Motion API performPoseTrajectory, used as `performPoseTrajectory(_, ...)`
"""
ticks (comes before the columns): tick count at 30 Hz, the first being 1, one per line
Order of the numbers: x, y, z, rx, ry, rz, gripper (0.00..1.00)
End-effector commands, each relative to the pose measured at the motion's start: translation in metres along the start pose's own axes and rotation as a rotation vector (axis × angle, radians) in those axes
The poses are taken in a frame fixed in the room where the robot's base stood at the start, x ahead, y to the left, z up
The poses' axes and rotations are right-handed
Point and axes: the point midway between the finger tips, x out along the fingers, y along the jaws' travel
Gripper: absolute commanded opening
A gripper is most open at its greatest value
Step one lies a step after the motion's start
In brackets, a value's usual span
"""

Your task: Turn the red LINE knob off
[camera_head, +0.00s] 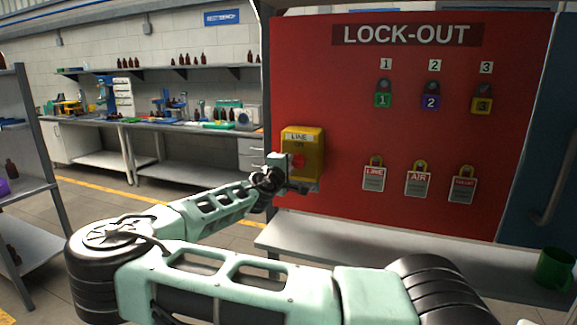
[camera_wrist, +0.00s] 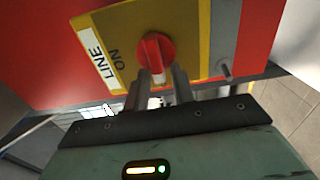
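The yellow LINE switch box (camera_head: 316,139) is fixed to the left edge of the red lock-out board. Its red knob (camera_head: 298,161) is partly behind my gripper (camera_head: 281,177) in the head view. In the wrist view the red knob (camera_wrist: 155,52) sits on the yellow plate (camera_wrist: 190,22), beside the words LINE and ON. A pale mark runs along the knob's handle. My gripper (camera_wrist: 162,76) is right at the knob. Its two fingers stand apart, one on each side of the lower end of the handle. Firm contact cannot be seen.
A small peg (camera_wrist: 225,68) sticks out beside the knob.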

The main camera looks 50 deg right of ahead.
Motion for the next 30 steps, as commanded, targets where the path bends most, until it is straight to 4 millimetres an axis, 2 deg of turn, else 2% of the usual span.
performPoseTrajectory(10, -0.001, 0.000, 0.000, 0.002, -0.001, 0.000, 0.34)
performPoseTrajectory(14, -0.013, -0.002, 0.000, 0.002, 0.001, 0.001, 0.34)
performPoseTrajectory(17, -0.031, -0.003, 0.000, 0.003, 0.002, 0.001, 0.34)
performPoseTrajectory(30, -0.130, -0.003, -0.001, 0.001, 0.004, 0.002, 0.34)
